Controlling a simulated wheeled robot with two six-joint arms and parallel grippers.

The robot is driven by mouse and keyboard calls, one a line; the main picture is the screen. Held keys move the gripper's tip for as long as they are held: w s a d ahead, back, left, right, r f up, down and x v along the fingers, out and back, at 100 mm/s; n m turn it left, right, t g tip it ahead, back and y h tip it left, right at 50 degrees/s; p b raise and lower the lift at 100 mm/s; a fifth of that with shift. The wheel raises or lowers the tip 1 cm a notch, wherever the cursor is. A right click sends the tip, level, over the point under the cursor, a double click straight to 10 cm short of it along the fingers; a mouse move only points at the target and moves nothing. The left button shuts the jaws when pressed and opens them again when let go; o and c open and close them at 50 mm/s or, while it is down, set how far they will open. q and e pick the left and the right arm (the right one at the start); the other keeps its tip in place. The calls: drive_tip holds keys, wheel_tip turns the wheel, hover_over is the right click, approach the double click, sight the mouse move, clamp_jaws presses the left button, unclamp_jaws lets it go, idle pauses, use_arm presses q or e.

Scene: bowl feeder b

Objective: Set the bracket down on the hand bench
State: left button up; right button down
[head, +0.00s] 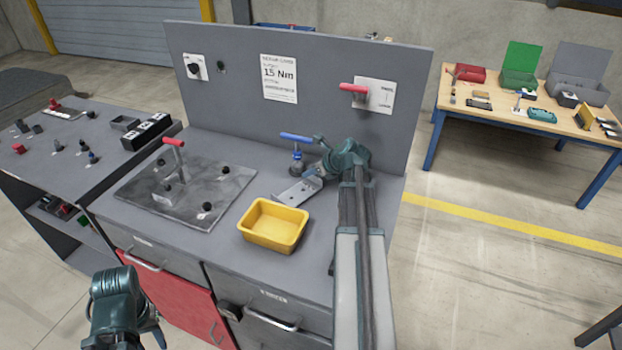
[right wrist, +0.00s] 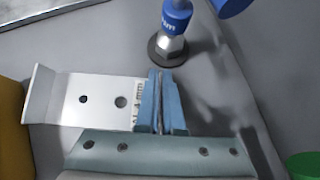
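The bracket (head: 298,190) is a pale metal plate with holes and a bent-up end. It is at or just above the grey hand bench (head: 300,277), behind the yellow bin; I cannot tell whether it touches the top. My right gripper (head: 319,172) is at its right end. In the right wrist view, the bracket (right wrist: 88,101) runs left from the blue fingers (right wrist: 160,103), which are closed on its end with a thin edge between them. My left gripper (head: 137,340) hangs low at the front left, its fingers mostly cut off by the frame.
A yellow bin (head: 273,225) stands just in front of the bracket. A blue-handled tool (head: 297,152) stands upright behind it. A dark plate with a red-handled tool (head: 175,155) lies to the left. The grey back panel (head: 235,85) closes off the rear.

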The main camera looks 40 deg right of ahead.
drive_tip(key=shift+w+d+f, duration=0.2)
drive_tip(key=shift+d+f, duration=0.05)
drive_tip(key=shift+d, duration=0.05)
drive_tip(key=shift+s+d, duration=0.15)
drive_tip(key=shift+a, duration=0.25)
drive_tip(key=shift+f, duration=0.15)
use_arm(q)
drive_tip(key=shift+s+d+f, duration=0.15)
drive_tip(key=shift+s+f, duration=0.05)
drive_tip(key=shift+f, duration=0.1)
use_arm(e)
drive_tip(key=c, duration=1)
unclamp_jaws()
drive_tip(key=shift+d, duration=0.1)
drive_tip(key=shift+c, duration=0.2)
use_arm(q)
drive_tip(key=shift+r, duration=0.1)
use_arm(e)
drive_tip(key=shift+r, duration=0.2)
